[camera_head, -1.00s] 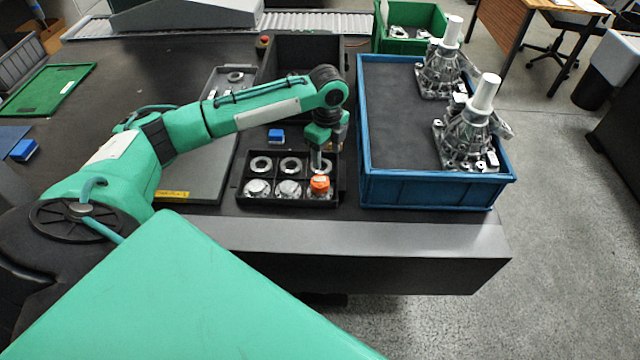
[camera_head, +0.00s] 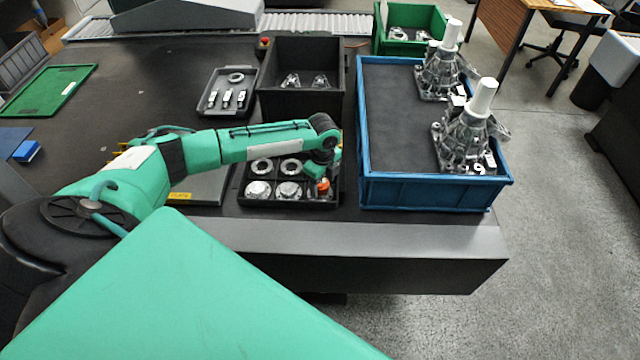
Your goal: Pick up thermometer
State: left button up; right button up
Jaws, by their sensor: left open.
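My left gripper (camera_head: 317,182) points down over the front right part of a black compartment tray (camera_head: 268,201). Its fingers are small and partly hidden by the wrist; it is open. A small orange thing (camera_head: 323,186) shows right at the gripper, in or on the front right compartment. It may be the thermometer, but I cannot tell for sure. I cannot tell whether the fingers touch it. Silver round parts (camera_head: 289,190) and rings (camera_head: 262,166) lie in the other compartments. My right gripper is out of view.
A blue crate (camera_head: 430,193) with two metal castings stands just right of the tray. Behind are a black bin (camera_head: 302,103) and a grey tray (camera_head: 208,109) with white pieces. A blue block (camera_head: 27,150) and green tray (camera_head: 50,90) lie far left.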

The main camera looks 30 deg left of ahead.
pick_arm(q)
jog(key=shift+f, duration=0.45)
jog(key=shift+c, duration=0.2)
jog(key=c, duration=0.7)
jog(key=shift+c, duration=0.6)
jog(key=shift+r, duration=0.15)
